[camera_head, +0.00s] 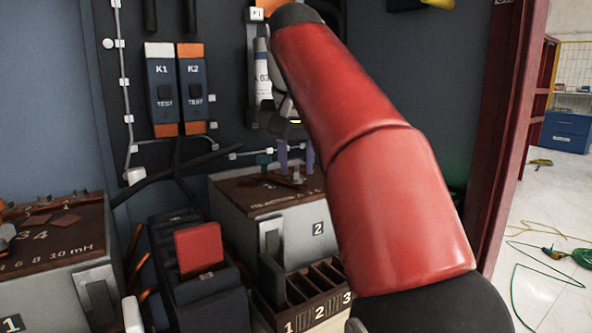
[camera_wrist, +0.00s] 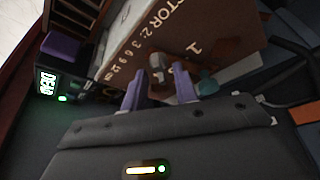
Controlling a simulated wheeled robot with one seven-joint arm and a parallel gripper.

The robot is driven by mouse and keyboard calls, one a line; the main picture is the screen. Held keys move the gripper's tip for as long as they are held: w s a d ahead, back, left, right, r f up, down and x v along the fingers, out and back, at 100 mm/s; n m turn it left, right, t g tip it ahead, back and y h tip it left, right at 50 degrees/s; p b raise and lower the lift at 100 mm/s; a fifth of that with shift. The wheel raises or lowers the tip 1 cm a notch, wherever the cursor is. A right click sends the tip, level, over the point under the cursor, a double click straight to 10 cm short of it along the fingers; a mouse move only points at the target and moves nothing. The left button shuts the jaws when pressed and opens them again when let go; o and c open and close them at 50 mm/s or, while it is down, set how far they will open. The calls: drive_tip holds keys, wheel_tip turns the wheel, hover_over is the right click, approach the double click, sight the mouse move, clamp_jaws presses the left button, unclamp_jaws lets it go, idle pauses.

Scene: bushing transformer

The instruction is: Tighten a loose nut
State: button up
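My gripper (camera_head: 297,160) has two purple fingers that reach down over the brown top of the grey box marked 2 (camera_head: 262,205). In the wrist view the fingers (camera_wrist: 158,90) stand apart, with no object visibly clamped between them. Beyond the fingertips is a group of small rusty terminal parts (camera_wrist: 197,50) on the brown top. A grey terminal piece (camera_wrist: 157,63) shows between the fingertips in that view. A teal terminal piece (camera_head: 263,160) stands left of the fingers. I cannot tell which nut is loose, or whether a finger touches any part.
A slotted holder marked 1, 2, 3 (camera_head: 325,305) and a black unit with a red block (camera_head: 198,247) stand in front. Another brown-topped box (camera_head: 60,250) is at left. The K1 and K2 modules (camera_head: 177,88) hang on the back panel. Dark cables run nearby.

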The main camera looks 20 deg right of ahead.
drive_tip(key=shift+w+f, duration=0.1)
drive_tip(key=shift+f, duration=0.1)
drive_tip(key=shift+c, duration=0.3)
clamp_jaws()
